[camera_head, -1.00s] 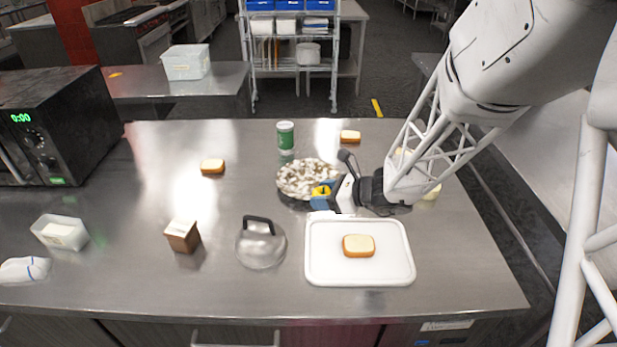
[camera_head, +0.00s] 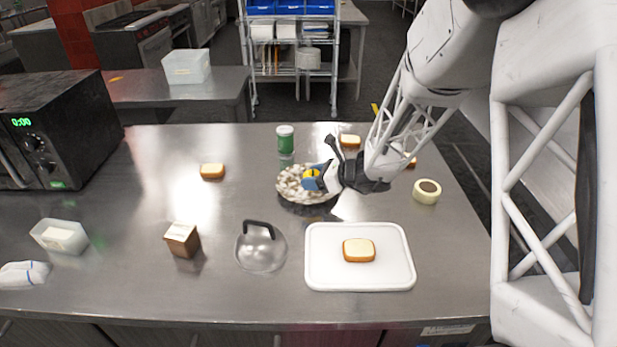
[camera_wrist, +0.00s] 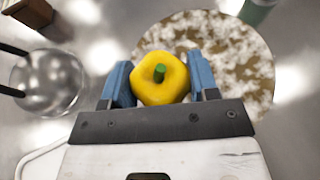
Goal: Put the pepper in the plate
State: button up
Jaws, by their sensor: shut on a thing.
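The yellow pepper (camera_wrist: 160,77) with its green stem is between the two blue fingers of my gripper (camera_wrist: 160,84) in the wrist view. The fingers are shut on it from both sides. In the head view the pepper (camera_head: 312,179) shows partly behind the fingers of my gripper (camera_head: 316,180). The round plate (camera_head: 291,189) has a mottled brown and white pattern and lies on the steel table. The pepper and gripper are over its right part. In the wrist view the plate (camera_wrist: 240,62) spreads behind the pepper. I cannot tell whether the pepper touches it.
A green shaker (camera_head: 285,138) stands behind the plate. A clear lid (camera_head: 260,250) and a white cutting board (camera_head: 320,270) with a bread slice (camera_head: 359,250) lie in front. A brown carton (camera_head: 182,240) stands left. A round tape-like item (camera_head: 427,191) sits right.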

jog(key=shift+w+a+f, duration=0.1)
jog(key=shift+w+a, duration=0.1)
jog(key=shift+w, duration=0.7)
jog(key=shift+w+a+f, duration=0.1)
jog(key=shift+w+a, duration=0.1)
jog(key=shift+w, duration=0.65)
jog(key=shift+w+a+f, duration=0.1)
jog(key=shift+w+a, duration=0.1)
jog(key=shift+w, duration=0.7)
jog(key=shift+f, duration=1.7)
jog(key=shift+f, duration=0.1)
jog(key=o, duration=0.9)
jog(key=v, duration=1.2)
jog(key=shift+s, duration=0.1)
